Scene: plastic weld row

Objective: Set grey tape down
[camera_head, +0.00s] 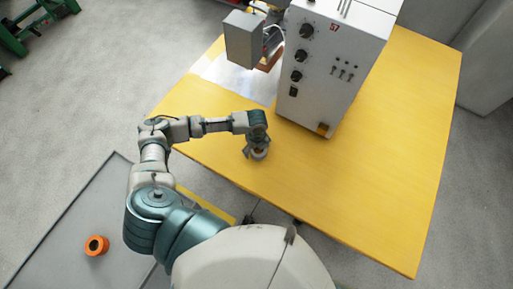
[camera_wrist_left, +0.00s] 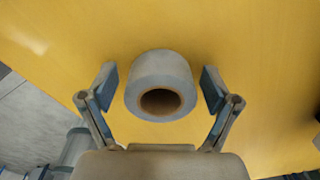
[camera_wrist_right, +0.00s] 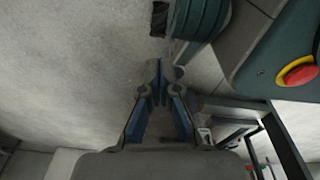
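The grey tape (camera_wrist_left: 160,68) is a roll with a brown core. It shows between the two fingers of my left gripper (camera_wrist_left: 159,78) in the left wrist view, with a gap between the roll and each finger. In the head view the tape (camera_head: 260,154) is at the yellow table's (camera_head: 400,170) near left part, partly hidden by my left gripper (camera_head: 256,146). It appears to rest on the tabletop. My right gripper (camera_wrist_right: 160,82) has its fingertips together with nothing between them, over grey floor in the right wrist view.
A white machine (camera_head: 335,60) with black knobs stands on the table behind the tape. An orange roll (camera_head: 97,245) lies on a grey surface (camera_head: 60,240) at the lower left. The table's right side is clear. A red button (camera_wrist_right: 298,76) shows in the right wrist view.

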